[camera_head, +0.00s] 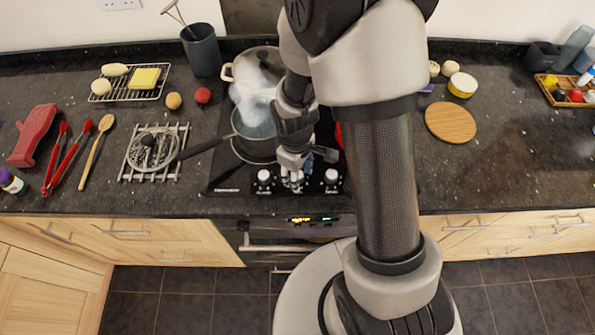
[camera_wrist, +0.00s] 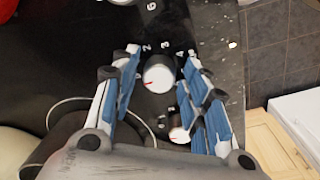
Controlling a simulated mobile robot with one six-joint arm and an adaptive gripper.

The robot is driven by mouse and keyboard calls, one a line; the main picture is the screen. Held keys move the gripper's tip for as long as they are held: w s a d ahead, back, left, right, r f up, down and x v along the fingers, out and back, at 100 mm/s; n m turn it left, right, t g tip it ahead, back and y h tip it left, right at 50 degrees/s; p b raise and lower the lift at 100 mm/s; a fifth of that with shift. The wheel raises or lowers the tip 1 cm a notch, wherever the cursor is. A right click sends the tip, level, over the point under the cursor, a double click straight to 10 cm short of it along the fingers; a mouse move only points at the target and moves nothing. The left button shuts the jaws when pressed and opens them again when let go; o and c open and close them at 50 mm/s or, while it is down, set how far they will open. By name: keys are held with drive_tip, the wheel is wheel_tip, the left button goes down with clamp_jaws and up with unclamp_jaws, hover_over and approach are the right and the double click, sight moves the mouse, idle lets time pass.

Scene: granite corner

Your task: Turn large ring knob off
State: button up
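A white-topped stove knob (camera_wrist: 158,74) with a red pointer mark and printed numerals around it lies between my fingertips in the wrist view. Its red mark points toward the lower left, not toward the numerals above. My gripper (camera_wrist: 160,62) is open, with one blue-padded finger on each side of this knob and a small gap showing on both sides. In the head view my gripper (camera_head: 293,182) is at the front knob row. Other knobs stand to its left (camera_head: 264,177) and right (camera_head: 331,176). Which knob serves the large ring cannot be told.
A dark pan (camera_head: 252,147) with its handle toward the left and a steaming cream pot (camera_head: 232,73) stand on the hob, close to my arm. A wire trivet (camera_head: 128,178) lies left. The counter's right front is clear.

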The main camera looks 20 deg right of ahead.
drive_tip(key=shift+o, duration=0.4)
wheel_tip(320, 180, up, 12)
drive_tip(key=shift+s+a, duration=0.15)
drive_tip(key=shift+a, duration=0.05)
idle(0.6)
drive_tip(key=s+r+m+t, duration=0.4)
drive_tip(key=s+r+m, duration=0.3)
drive_tip(key=s+r, duration=0.7)
drive_tip(key=shift+s+d+r+m+b, duration=0.3)
drive_tip(key=shift+r+m+b, duration=0.1)
drive_tip(key=shift+r, duration=0.15)
